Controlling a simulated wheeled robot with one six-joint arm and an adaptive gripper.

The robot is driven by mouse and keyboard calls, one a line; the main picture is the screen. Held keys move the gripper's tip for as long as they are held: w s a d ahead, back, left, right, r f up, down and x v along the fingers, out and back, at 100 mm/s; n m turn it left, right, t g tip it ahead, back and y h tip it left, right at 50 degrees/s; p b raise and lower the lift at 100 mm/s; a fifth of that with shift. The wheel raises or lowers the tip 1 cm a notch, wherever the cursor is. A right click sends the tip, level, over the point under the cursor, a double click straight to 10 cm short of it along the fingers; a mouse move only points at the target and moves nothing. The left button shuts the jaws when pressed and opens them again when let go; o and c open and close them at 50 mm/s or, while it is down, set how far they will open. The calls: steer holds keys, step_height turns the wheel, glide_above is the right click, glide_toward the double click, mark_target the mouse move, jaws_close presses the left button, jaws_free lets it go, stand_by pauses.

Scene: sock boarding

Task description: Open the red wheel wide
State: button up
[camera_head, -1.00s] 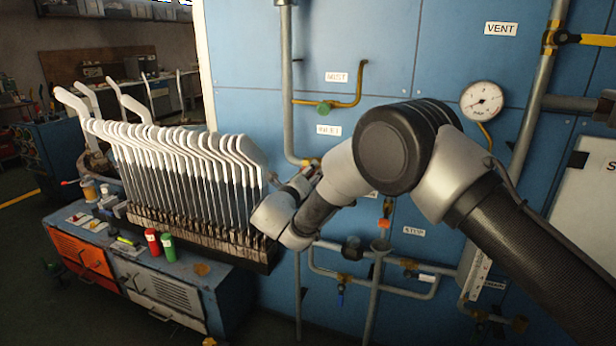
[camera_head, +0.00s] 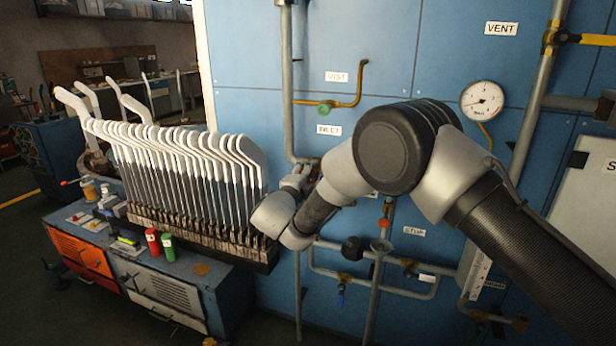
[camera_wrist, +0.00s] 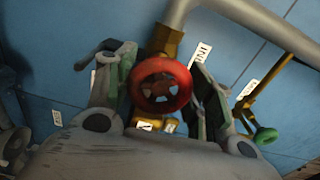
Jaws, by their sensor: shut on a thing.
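The red wheel (camera_wrist: 161,85) shows in the middle of the wrist view, on a brass valve (camera_wrist: 165,42) at the end of a grey pipe. My gripper (camera_wrist: 166,82) has one finger on each side of the wheel and is shut on its rim. In the head view my gripper (camera_head: 303,178) is at the blue wall, just below the INLET label (camera_head: 329,129). My own wrist hides the wheel there. The wheel's opening angle cannot be told.
A green wheel (camera_head: 324,107) on a yellow pipe is above my gripper. A round gauge (camera_head: 483,100) hangs at the right. A rack of white sock boards (camera_head: 190,165) stands close at the left. Pipes and a black knob (camera_head: 352,249) are below.

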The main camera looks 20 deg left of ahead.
steer(key=shift+f+n, duration=0.2)
steer(key=shift+n, duration=0.6)
steer(key=o, duration=1)
steer(key=shift+r, duration=0.1)
steer(key=shift+o, duration=0.2)
steer(key=s, duration=1.2)
